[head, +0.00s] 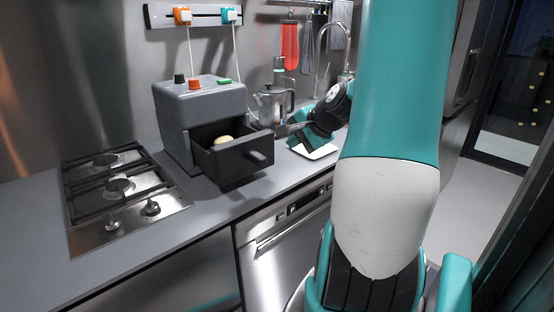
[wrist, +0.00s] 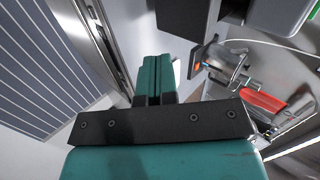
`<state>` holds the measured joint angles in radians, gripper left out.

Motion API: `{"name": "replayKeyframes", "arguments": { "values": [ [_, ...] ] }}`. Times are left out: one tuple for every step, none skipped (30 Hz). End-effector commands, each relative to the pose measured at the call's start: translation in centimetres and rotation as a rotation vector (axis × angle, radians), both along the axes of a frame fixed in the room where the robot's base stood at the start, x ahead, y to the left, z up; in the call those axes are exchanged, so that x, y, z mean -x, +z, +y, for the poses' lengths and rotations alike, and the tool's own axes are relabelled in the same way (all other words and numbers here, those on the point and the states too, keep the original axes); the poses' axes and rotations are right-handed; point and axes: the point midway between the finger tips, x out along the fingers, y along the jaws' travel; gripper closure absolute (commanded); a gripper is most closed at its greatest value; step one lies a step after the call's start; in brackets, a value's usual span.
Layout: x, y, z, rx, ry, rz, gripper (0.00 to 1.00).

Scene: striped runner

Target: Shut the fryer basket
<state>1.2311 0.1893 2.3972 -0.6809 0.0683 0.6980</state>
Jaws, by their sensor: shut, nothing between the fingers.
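The grey fryer (head: 203,105) stands on the counter, with control knobs on top. Its dark basket (head: 233,168) is pulled out at the front like a drawer, with a handle (head: 257,156) on its face. A pale yellow item lies inside. My gripper (head: 281,131) is beside the basket's right side, near its front, its fingers pointing left; I cannot tell whether they touch it. In the wrist view my teal gripper fingers (wrist: 157,75) are together and empty. The basket shows there as a dark block (wrist: 183,15) at the top edge, partly cut off.
A gas hob (head: 120,188) lies left of the fryer. A metal coffee pot (head: 271,103) stands behind my gripper. A white-topped item (head: 315,151) sits on the counter under my wrist. The striped runner (wrist: 40,70) covers the floor.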

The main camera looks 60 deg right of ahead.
Motion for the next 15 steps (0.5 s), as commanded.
{"name": "replayKeyframes", "arguments": {
  "values": [
    [0.8, -0.5, -1.2, -0.009, -0.051, -0.012, 1.0],
    [1.1, -0.6, -1.7, -0.013, -0.07, -0.017, 1.0],
    [1.4, -0.7, -2.1, -0.018, -0.09, -0.022, 1.0],
    [1.5, -0.8, -2.3, -0.021, -0.101, -0.025, 1.0],
    [1.5, -0.9, -2.5, -0.022, -0.107, -0.026, 1.0],
    [1.3, -1.1, -2.6, -0.024, -0.111, -0.027, 1.0],
    [1.1, -1.3, -2.7, -0.024, -0.111, -0.026, 1.0],
    [0.8, -1.6, -2.7, -0.025, -0.109, -0.026, 1.0],
    [0.4, -2.0, -2.8, -0.025, -0.107, -0.025, 1.0],
    [0.0, -2.3, -2.9, -0.025, -0.107, -0.025, 1.0],
    [-0.4, -2.7, -2.9, -0.025, -0.105, -0.025, 1.0],
    [-1.0, -3.3, -3.1, -0.025, -0.105, -0.024, 1.0],
    [-1.5, -3.7, -3.2, -0.025, -0.104, -0.024, 1.0],
    [-1.9, -4.2, -3.3, -0.026, -0.104, -0.022, 1.0],
    [-2.6, -4.8, -3.5, -0.026, -0.104, -0.023, 1.0]
  ]
}}
